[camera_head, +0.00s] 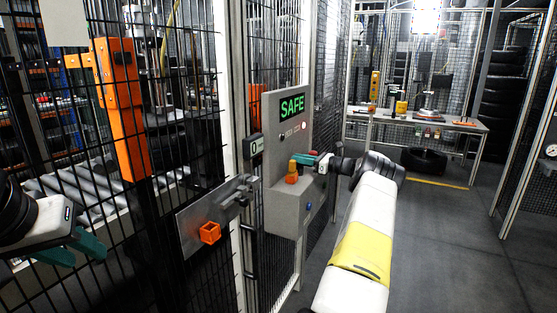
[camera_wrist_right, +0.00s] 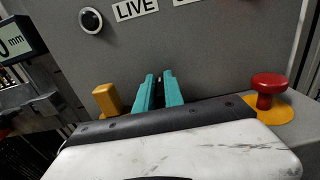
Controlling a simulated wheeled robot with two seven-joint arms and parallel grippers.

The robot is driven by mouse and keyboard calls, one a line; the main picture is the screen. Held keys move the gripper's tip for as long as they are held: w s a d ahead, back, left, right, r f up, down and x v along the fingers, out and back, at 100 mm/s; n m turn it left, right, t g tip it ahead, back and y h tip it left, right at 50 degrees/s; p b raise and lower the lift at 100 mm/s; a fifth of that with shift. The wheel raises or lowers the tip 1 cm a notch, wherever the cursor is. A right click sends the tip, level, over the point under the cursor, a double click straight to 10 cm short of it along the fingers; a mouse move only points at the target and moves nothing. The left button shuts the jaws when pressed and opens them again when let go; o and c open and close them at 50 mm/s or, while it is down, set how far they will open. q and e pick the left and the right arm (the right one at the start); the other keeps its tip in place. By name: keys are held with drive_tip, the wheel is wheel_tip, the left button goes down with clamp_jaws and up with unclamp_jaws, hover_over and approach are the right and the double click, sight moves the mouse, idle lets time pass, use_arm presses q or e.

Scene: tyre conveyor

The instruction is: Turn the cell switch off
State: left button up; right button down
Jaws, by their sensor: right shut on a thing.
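The grey control box (camera_head: 284,215) on the fence post carries a green lit SAFE sign (camera_head: 292,106). My right gripper (camera_head: 318,160) is at its front face, with teal fingers close together. In the right wrist view the gripper (camera_wrist_right: 160,90) is shut on a small dark part, mostly hidden between the fingers; I cannot tell its full shape or position. A yellow block-shaped handle (camera_wrist_right: 107,98) is just left of the fingers. A LIVE label (camera_wrist_right: 135,9) is above them. My left gripper (camera_head: 80,247) is at the far left, fingers apart and empty, before the mesh fence.
A red mushroom button (camera_wrist_right: 270,84) on a yellow base is right of the right gripper. A workbench (camera_head: 430,120) stands behind on the right. The floor there is open.

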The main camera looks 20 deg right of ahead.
idle(0.5)
drive_tip(key=c, duration=1.4)
unclamp_jaws()
drive_tip(key=shift+c, duration=0.2)
drive_tip(key=v, duration=0.7)
drive_tip(key=shift+s+d, duration=0.2)
drive_tip(key=shift+d, duration=0.15)
